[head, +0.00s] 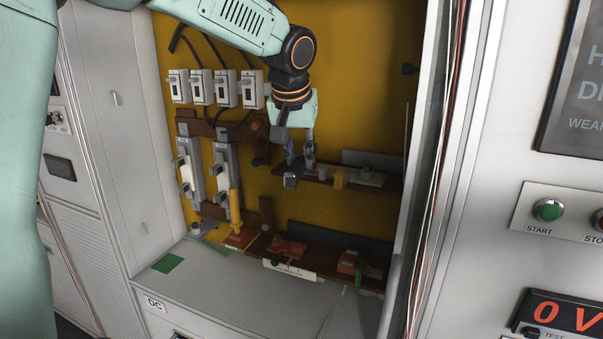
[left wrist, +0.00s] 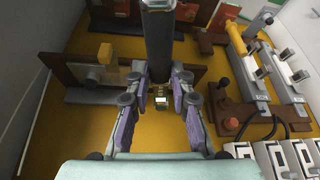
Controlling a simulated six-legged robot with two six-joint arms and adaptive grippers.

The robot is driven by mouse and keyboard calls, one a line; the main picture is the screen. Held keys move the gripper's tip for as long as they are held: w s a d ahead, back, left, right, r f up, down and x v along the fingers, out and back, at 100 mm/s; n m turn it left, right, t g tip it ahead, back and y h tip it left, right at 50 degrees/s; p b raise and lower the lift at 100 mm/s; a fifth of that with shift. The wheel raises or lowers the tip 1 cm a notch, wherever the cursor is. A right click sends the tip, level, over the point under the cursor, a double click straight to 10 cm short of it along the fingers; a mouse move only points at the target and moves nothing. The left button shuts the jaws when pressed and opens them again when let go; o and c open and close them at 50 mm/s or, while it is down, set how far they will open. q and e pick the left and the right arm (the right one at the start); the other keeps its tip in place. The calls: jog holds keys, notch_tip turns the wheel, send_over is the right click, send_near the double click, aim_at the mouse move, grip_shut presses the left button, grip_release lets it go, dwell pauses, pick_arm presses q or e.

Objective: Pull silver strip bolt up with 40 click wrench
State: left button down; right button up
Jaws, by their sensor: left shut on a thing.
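My left gripper (head: 301,158) hangs fingers down inside the yellow-backed cabinet. It is shut on a dark tool, which looks like the click wrench (head: 291,181), with its end toward the head camera. In the left wrist view, the wrench (left wrist: 158,45) is a thick dark grey bar between the purple-padded fingers of the gripper (left wrist: 162,88), with a small lit display near them. A brown board (head: 321,182) behind carries a grey metal strip and silver-looking fittings (head: 366,173). I cannot tell which is the silver strip bolt, or whether the wrench touches it. My right gripper is not seen.
White switches (head: 226,88) line the upper back wall. Two grey upright bars (head: 222,180) stand at left, a yellow handle (head: 235,204) beside one. Red blocks (head: 287,247) sit low on the back wall. The cabinet's right wall (head: 420,150) is close. The grey ledge (head: 240,290) is mostly clear.

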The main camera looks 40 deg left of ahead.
aim_at(301, 156)
pick_arm(q)
jog(key=shift+r, duration=0.2)
dwell(0.4)
jog(key=shift+r, duration=1.4)
